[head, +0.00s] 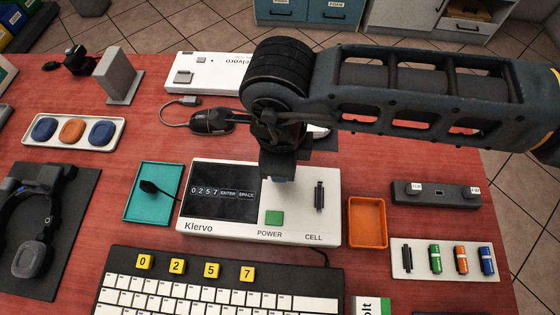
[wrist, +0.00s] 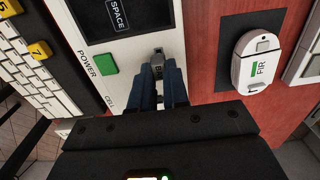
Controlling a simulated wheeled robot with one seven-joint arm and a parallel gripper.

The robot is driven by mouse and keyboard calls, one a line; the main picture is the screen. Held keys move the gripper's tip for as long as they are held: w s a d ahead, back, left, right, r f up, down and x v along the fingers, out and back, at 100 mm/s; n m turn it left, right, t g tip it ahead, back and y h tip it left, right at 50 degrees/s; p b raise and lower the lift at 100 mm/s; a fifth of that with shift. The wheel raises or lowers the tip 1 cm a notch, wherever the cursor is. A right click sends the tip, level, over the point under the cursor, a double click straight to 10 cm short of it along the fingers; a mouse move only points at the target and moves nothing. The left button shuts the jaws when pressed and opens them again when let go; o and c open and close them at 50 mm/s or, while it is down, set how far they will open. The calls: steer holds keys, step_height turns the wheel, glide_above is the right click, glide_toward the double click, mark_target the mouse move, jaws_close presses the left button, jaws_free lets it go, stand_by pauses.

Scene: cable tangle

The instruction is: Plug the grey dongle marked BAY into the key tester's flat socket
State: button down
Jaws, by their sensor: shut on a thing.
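The white key tester (head: 330,225) marked Klervo stands mid-table, with a dark display, a green POWER button (head: 274,218) and a CELL bay (head: 319,196). My gripper (head: 279,178) is over the tester's far part, pointing down. In the wrist view its dark blue fingers are shut on a small grey piece (wrist: 157,58), which looks like the grey dongle. The flat socket is not visible, and I cannot tell whether the dongle touches the tester. The tester's white top (wrist: 128,60) also shows in the wrist view.
A teal tray (head: 135,207) is left of the tester, an orange tray (head: 367,203) right. A keyboard (head: 220,295) is in front. A battery holder (head: 447,272) and dark hub (head: 437,194) stand right.

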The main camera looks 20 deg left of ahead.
steer(key=shift+f+b, duration=0.9)
steer(key=shift+f, duration=0.05)
steer(key=c, duration=1)
jaws_free()
steer(key=shift+c, duration=0.2)
steer(key=shift+r+b, duration=0.4)
steer(key=shift+r, duration=3.55)
